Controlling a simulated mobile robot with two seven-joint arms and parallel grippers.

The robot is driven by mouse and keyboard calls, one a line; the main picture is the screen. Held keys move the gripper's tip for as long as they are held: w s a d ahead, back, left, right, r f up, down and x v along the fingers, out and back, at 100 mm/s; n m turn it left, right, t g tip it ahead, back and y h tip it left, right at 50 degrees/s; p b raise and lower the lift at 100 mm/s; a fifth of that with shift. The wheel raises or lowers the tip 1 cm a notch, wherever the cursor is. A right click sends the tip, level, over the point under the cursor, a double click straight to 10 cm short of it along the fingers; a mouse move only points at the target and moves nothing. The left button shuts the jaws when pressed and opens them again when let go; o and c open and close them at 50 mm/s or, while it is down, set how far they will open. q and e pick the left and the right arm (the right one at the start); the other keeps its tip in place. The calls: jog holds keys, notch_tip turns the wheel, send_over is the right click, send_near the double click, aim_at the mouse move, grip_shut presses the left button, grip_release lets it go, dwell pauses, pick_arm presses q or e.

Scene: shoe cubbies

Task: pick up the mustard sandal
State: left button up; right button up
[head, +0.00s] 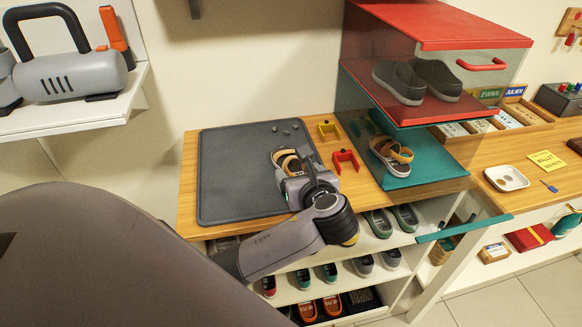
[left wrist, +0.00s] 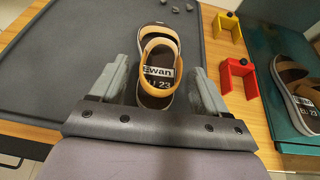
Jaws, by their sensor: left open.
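A mustard sandal (head: 284,160) lies on the dark grey mat (head: 235,172) on the wooden cabinet top, partly hidden by my left gripper in the head view. In the left wrist view the sandal (left wrist: 158,62) points away from me, with a label on its insole reading "Ewan" and "23". My left gripper (left wrist: 162,75) is open, with one finger on each side of the sandal's heel end; I cannot tell whether they touch it. A second mustard sandal (head: 391,152) sits in the teal lower cubby (head: 398,183). My right gripper is not in view.
A red bracket (head: 345,160) and a yellow bracket (head: 328,128) stand right of the mat. Small grey pebbles (left wrist: 176,9) lie at the mat's far edge. Dark clogs (head: 418,80) sit in the red cubby above. Shelves below hold several shoes. The mat's left side is clear.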

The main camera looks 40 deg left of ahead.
pick_arm(q)
jog(key=shift+w, duration=0.1)
jog(key=shift+c, duration=0.2)
jog(key=c, duration=1.1)
